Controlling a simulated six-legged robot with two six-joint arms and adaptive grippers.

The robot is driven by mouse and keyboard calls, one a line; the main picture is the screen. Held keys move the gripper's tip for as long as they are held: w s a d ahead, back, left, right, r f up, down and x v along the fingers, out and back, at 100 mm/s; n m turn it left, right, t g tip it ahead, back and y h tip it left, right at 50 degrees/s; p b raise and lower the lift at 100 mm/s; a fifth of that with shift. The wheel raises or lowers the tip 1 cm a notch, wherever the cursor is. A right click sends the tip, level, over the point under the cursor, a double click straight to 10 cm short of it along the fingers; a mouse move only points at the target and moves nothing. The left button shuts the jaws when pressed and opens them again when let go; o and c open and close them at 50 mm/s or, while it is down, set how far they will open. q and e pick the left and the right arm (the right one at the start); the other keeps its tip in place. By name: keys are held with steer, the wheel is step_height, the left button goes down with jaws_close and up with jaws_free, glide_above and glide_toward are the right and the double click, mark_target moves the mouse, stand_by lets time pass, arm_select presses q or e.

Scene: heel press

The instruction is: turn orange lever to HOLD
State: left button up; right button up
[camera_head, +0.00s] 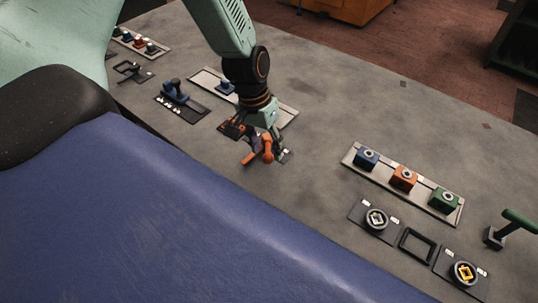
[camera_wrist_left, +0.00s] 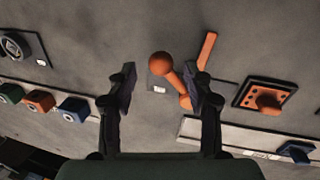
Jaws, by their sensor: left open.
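The orange lever (camera_head: 267,155) has a round knob and stands on the grey bench top, partly hidden by my left gripper in the head view. In the left wrist view the lever (camera_wrist_left: 171,74) leans, with its knob between the fingers and its lower part close to the right-hand finger. Whether that finger touches it I cannot tell. A flat orange bar (camera_wrist_left: 207,50) lies beside it. A small pale label (camera_wrist_left: 158,89) shows near the lever, but I cannot read it. My left gripper (camera_wrist_left: 160,88) is open around the lever. My right gripper is not in view.
A pale strip with blue, orange and green blocks (camera_head: 403,178) lies to the right, by two round dials (camera_head: 376,219) and a green-handled lever (camera_head: 518,221). A dark blue lever (camera_head: 174,91) stands left.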

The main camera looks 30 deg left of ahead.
arm_select(q)
steer(key=shift+s+f+b, duration=0.1)
steer(key=shift+f+b, duration=0.2)
steer(key=shift+f, duration=0.85)
steer(key=shift+d, duration=0.1)
steer(key=shift+d, duration=0.1)
steer(key=shift+c, duration=0.6)
steer(key=c, duration=0.5)
jaws_close()
